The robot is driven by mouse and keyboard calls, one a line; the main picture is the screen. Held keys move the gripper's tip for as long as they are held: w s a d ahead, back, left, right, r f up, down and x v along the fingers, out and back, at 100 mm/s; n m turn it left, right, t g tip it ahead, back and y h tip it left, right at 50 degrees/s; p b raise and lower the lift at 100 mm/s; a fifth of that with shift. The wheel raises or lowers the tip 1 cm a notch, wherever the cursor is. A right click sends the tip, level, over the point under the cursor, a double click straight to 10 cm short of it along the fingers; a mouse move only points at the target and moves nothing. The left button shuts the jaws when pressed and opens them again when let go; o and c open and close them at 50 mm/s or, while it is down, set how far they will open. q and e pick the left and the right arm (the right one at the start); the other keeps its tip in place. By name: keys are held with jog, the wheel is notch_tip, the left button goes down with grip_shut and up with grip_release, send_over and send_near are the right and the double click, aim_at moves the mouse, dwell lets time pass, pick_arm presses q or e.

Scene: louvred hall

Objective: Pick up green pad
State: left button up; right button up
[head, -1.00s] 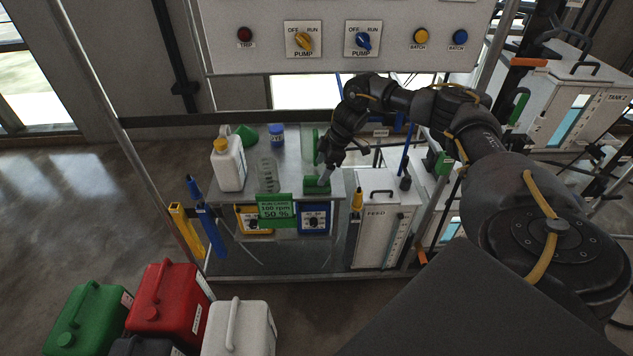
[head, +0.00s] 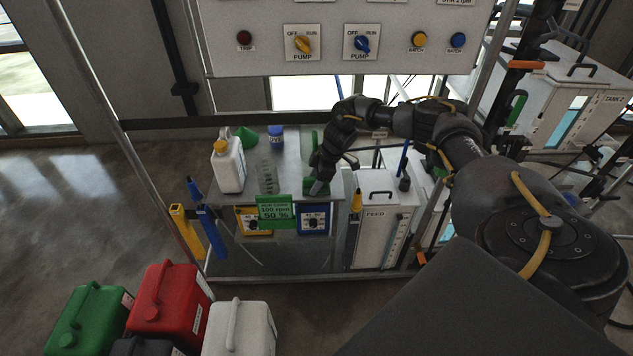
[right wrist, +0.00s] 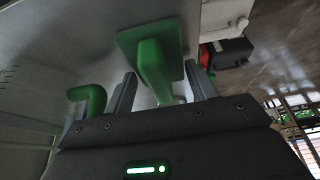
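The green pad (head: 309,187) lies on the grey shelf (head: 290,175) near its front right part, partly covered by my right gripper (head: 318,187). In the right wrist view the pad (right wrist: 175,38) shows as a flat green plate with a raised green grip. My right gripper (right wrist: 162,88) is open there, with one finger on each side of the grip and visible gaps beside it. Whether a finger touches the pad cannot be told. My left gripper is not in view.
On the shelf stand a white jug (head: 228,168), a clear beaker (head: 268,178), a blue-lidded jar (head: 276,137) and a green funnel (head: 246,136). A green sign (head: 276,208) hangs at the front edge. A FEED tank (head: 376,225) stands to the right.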

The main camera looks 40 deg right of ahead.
jog(key=c, duration=0.5)
jog(key=shift+r, duration=0.2)
jog(key=shift+r+b, duration=0.45)
jog(key=shift+r, duration=0.2)
jog(key=s+d+r+b, duration=0.3)
jog(key=s+d+r, duration=0.1)
jog(key=s+r, duration=0.7)
jog(key=shift+s+d+r, duration=0.2)
jog(key=shift+s+d, duration=0.2)
jog(key=shift+s, duration=0.7)
